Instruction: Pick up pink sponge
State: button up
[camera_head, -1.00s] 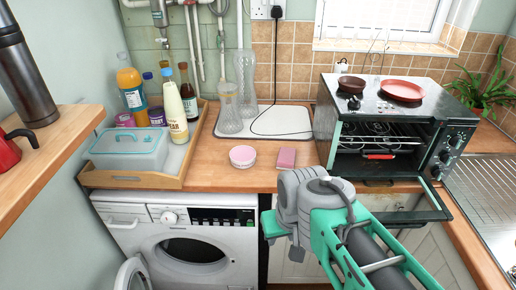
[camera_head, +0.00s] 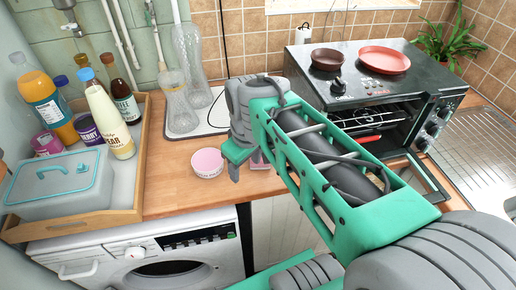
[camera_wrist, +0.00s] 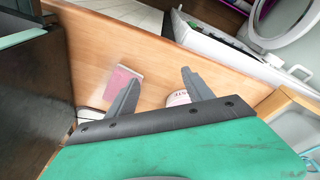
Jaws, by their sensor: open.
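The pink sponge (camera_head: 260,163) lies flat on the wooden counter, mostly hidden behind my gripper in the head view. In the wrist view the sponge (camera_wrist: 122,82) shows beside and partly behind the left finger, slightly blurred. My gripper (camera_head: 236,166) is above the counter, pointing down, with its fingers apart and nothing between them. In the wrist view the gap between the fingertips (camera_wrist: 160,76) shows bare wood. The sponge is apart from the jaws, off to the left side there.
A round pink tub (camera_head: 207,162) stands left of the sponge; it shows behind the right finger in the wrist view (camera_wrist: 178,98). A wooden tray (camera_head: 140,190) with bottles is at left. A toaster oven (camera_head: 425,90) with its door open is at right. A washing machine (camera_head: 205,262) is below.

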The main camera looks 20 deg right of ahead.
jog(key=o, duration=0.6)
jog(key=w+d+n, duration=0.2)
jog(key=w+d+r+n+g, duration=0.1)
jog(key=w+d+n, duration=0.1)
jog(key=w+n, duration=0.1)
jog(key=w+d+n+g, duration=0.1)
jog(key=w+d+n, duration=0.1)
jog(key=d+n, duration=0.1)
jog(key=shift+w+d+r, duration=0.1)
jog(key=shift+w+r, duration=0.15)
jog(key=shift+o, duration=0.7)
jog(key=shift+w+d+f+n, duration=0.1)
jog(key=shift+d+f+n, duration=0.1)
jog(key=shift+n, duration=0.2)
jog(key=shift+o, duration=0.4)
notch_tip(320, 180, down, 7)
jog(key=shift+f+p, duration=0.1)
jog(key=shift+p, duration=0.55)
jog(key=shift+c, duration=0.4)
jog(key=c, duration=1.2)
